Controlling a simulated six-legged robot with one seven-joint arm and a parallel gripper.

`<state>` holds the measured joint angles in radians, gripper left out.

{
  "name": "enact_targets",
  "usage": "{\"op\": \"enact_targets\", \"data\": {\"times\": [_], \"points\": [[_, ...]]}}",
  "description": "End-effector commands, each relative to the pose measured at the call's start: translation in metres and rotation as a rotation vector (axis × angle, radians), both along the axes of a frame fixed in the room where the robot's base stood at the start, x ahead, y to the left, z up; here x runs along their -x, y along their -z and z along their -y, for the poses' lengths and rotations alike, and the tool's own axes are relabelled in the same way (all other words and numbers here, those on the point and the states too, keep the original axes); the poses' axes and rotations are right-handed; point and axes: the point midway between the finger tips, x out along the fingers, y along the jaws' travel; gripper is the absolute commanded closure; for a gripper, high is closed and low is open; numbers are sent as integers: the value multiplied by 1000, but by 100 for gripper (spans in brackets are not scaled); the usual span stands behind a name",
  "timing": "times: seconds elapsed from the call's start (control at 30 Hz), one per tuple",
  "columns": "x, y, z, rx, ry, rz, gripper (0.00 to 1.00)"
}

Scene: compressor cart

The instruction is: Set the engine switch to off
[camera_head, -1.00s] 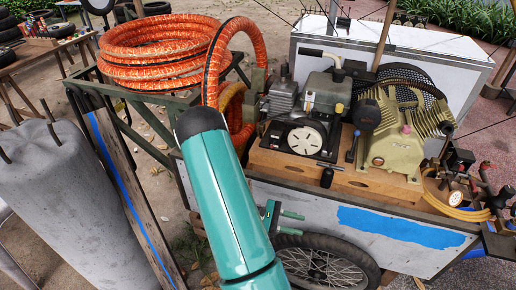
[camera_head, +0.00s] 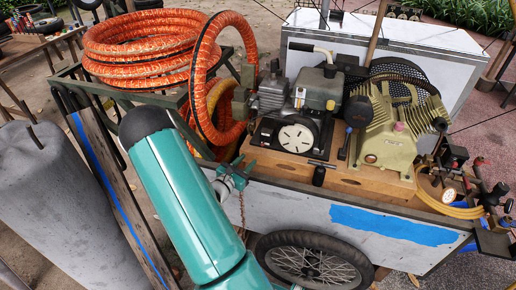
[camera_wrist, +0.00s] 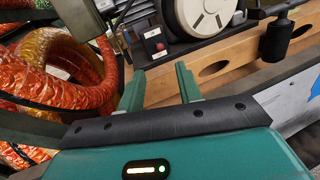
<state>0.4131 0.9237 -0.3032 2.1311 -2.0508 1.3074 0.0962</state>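The engine (camera_head: 318,90) sits on the cart's wooden deck, with a round pale starter disc (camera_head: 297,138) on its front. In the wrist view, a small dark box with a red button and a pale spot (camera_wrist: 153,42) is left of the disc (camera_wrist: 206,12); it looks like the engine switch, but its setting is too small to read. My gripper (camera_head: 236,173) is in front of the deck's left end, below and left of the disc. In the wrist view, its two green fingers (camera_wrist: 160,82) are apart with nothing between them, short of the box.
A black handle (camera_head: 319,175) projects at the deck's front edge. The yellowish compressor (camera_head: 390,140) stands to the right. A wheel (camera_head: 312,262) is below.

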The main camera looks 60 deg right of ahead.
Motion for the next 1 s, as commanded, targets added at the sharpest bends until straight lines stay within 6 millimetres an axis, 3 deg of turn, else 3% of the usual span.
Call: {"op": "enact_targets", "data": {"times": [0.4, 0.6, 0.83, 0.87, 1.0], "points": [[8, 0, 78, 1, 1, 0, 65], [7, 0, 92, 0, -3, -1, 65], [8, 0, 93, 0, -3, -1, 65], [8, 0, 93, 0, -3, -1, 67], [8, 0, 93, 0, -2, -1, 94]]}}
